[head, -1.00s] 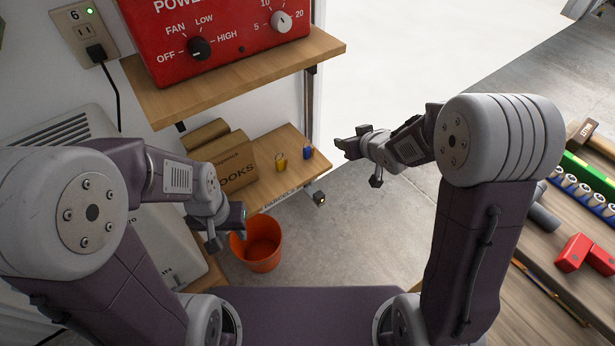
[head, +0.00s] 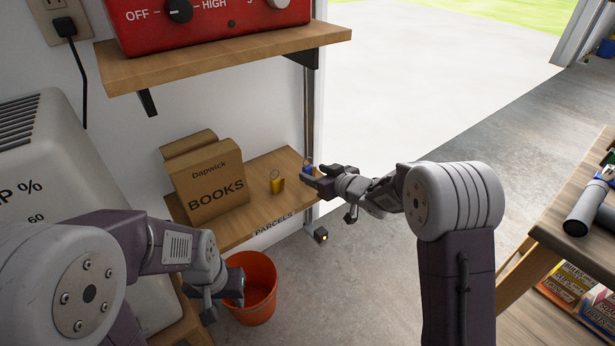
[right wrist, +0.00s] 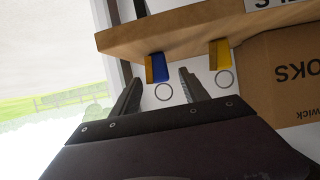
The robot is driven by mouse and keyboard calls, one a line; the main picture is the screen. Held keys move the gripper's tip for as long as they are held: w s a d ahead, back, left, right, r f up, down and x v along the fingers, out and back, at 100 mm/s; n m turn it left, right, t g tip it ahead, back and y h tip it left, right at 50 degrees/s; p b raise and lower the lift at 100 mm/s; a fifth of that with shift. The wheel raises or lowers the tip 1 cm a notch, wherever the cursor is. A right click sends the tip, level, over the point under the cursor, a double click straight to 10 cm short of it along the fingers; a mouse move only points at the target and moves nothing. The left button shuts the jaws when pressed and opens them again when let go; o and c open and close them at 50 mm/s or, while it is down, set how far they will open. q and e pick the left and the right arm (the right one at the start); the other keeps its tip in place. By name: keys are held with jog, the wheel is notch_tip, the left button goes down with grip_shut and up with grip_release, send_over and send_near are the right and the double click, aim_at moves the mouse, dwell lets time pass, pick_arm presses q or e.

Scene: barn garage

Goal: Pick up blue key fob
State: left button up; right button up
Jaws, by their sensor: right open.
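The blue key fob (head: 307,168) stands near the right end of the lower wooden shelf, partly hidden behind my right gripper (head: 319,183). In the right wrist view the blue fob (right wrist: 160,68) with its metal ring shows beyond and between the two fingers of the open right gripper (right wrist: 158,90). The fingers look empty, and I cannot tell if they touch the fob. A yellow key fob (head: 277,184) with a ring stands to the left of the blue one. My left gripper (head: 228,288) hangs low at the left, by the orange bucket; its jaws are not clear.
A cardboard books box (head: 208,185) stands on the lower shelf (head: 243,222), left of the fobs. An upper shelf (head: 220,62) holds a red power unit (head: 215,30) above. An orange bucket (head: 257,290) stands on the floor. A workbench (head: 565,225) is at the right.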

aim_at(308, 173)
jog(key=b+x, duration=0.1)
jog(key=x, duration=0.1)
jog(key=b+x, duration=0.2)
jog(key=shift+w+a+f, duration=0.1)
jog(key=shift+f, duration=0.4)
jog(key=shift+w+a, duration=0.1)
jog(key=shift+w, duration=0.1)
jog(key=shift+r, duration=0.15)
grip_shut()
